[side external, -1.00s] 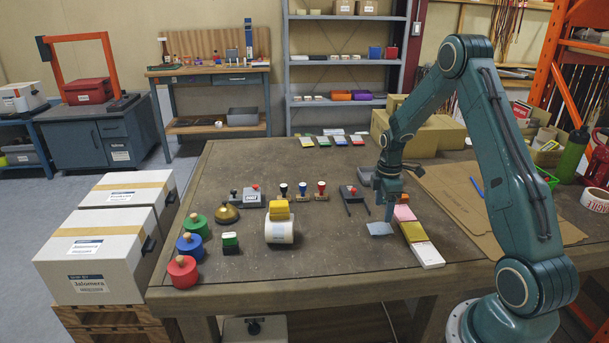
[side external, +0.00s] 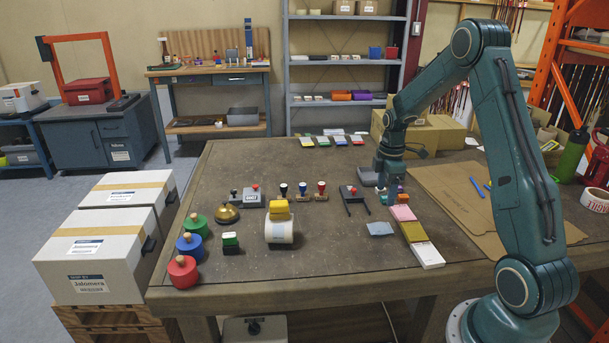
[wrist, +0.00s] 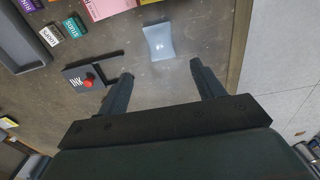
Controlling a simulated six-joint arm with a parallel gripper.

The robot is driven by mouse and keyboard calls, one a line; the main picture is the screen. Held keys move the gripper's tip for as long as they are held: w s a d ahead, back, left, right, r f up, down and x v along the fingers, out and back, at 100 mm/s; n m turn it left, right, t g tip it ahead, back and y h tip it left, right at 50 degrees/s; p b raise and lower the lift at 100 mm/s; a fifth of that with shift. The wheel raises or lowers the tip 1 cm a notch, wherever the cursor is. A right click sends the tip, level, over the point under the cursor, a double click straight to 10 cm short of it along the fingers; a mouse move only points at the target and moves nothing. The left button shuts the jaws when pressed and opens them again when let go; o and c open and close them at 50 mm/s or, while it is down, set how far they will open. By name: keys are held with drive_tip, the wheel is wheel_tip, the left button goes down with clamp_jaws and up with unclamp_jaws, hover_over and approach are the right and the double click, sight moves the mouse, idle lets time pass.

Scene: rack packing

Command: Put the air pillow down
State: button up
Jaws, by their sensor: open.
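The air pillow (side external: 380,229) is a small pale blue, translucent pad lying flat on the workbench (side external: 330,250), left of the yellow pad in the side view. In the wrist view the air pillow (wrist: 159,41) lies beyond my fingertips, with nothing touching it. My gripper (side external: 388,200) is over the bench behind the pillow in the side view. In the wrist view my gripper (wrist: 162,72) has its two fingers wide apart with nothing between them.
A pink, yellow and white row of pads (side external: 413,234) lies right of the pillow. Stamps (side external: 302,190) and a label roll (side external: 279,228) stand further left. The bench in front of the pillow is clear.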

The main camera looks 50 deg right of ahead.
drive_tip(key=s+a+r+m+t+h, duration=0.1)
drive_tip(key=s+a+r+m+t, duration=0.25)
drive_tip(key=a+r, duration=1.35)
drive_tip(key=s+a+r+m+t, duration=0.1)
drive_tip(key=s+a+r+m, duration=0.1)
drive_tip(key=s+a, duration=0.3)
drive_tip(key=s+a+r+m+t+y, duration=0.1)
drive_tip(key=s+a+m, duration=0.2)
drive_tip(key=s+a, duration=0.3)
drive_tip(key=s, duration=0.4)
drive_tip(key=shift+a+r, duration=0.3)
drive_tip(key=shift+r, duration=0.05)
